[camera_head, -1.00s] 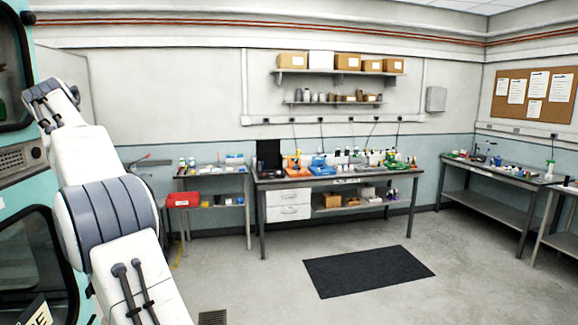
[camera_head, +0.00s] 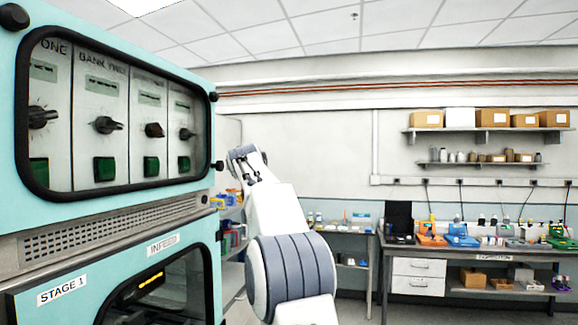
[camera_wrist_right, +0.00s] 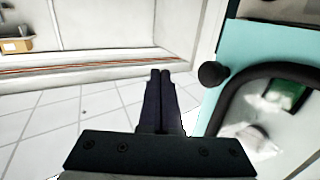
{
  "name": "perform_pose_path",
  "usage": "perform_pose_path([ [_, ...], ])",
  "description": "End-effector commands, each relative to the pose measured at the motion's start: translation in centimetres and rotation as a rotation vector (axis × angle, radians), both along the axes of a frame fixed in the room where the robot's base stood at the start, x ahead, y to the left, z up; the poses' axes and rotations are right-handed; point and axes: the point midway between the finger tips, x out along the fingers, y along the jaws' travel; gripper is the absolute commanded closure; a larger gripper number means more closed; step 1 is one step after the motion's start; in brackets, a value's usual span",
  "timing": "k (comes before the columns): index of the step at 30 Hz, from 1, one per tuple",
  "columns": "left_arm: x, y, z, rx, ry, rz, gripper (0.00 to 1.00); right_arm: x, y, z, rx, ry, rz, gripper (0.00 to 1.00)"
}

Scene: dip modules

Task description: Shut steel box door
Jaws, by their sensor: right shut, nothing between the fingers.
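I cannot make out a steel box with its door for sure in either current view. A large teal machine (camera_head: 120,240) fills the left of the head view, with a black-framed upper window (camera_head: 125,112) over switches and dials. My left gripper is not in view.
A lower dark window (camera_head: 165,290) sits in the machine's front. Behind my arm are a small shelf unit (camera_head: 352,262), a workbench (camera_head: 470,255) with coloured items, and wall shelves (camera_head: 485,130) with boxes. The wrist view shows pale tiles (camera_wrist_right: 60,125) to the left.

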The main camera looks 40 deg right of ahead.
Motion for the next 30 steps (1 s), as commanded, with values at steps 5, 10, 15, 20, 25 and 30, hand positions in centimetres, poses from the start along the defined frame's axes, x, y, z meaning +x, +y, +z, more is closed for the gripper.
perform_pose_path([
  [5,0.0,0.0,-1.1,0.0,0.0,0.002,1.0,-3.1,-2.1,0.0,0.002,-0.001,-0.001,1.0],
  [10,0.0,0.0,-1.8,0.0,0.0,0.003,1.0,-5.2,-3.5,0.1,0.0,-0.002,0.003,1.0],
  [15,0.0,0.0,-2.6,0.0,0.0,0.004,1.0,-6.7,-4.8,0.1,0.001,-0.001,0.002,1.0],
  [20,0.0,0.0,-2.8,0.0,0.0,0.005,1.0,-7.4,-5.3,0.3,0.0,-0.001,0.003,1.0],
  [25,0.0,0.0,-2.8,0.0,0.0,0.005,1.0,-7.5,-5.4,0.4,-0.001,0.0,0.004,1.0],
  [30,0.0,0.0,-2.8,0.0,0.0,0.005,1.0,-6.6,-4.2,-2.1,0.028,0.045,0.025,1.0],
])
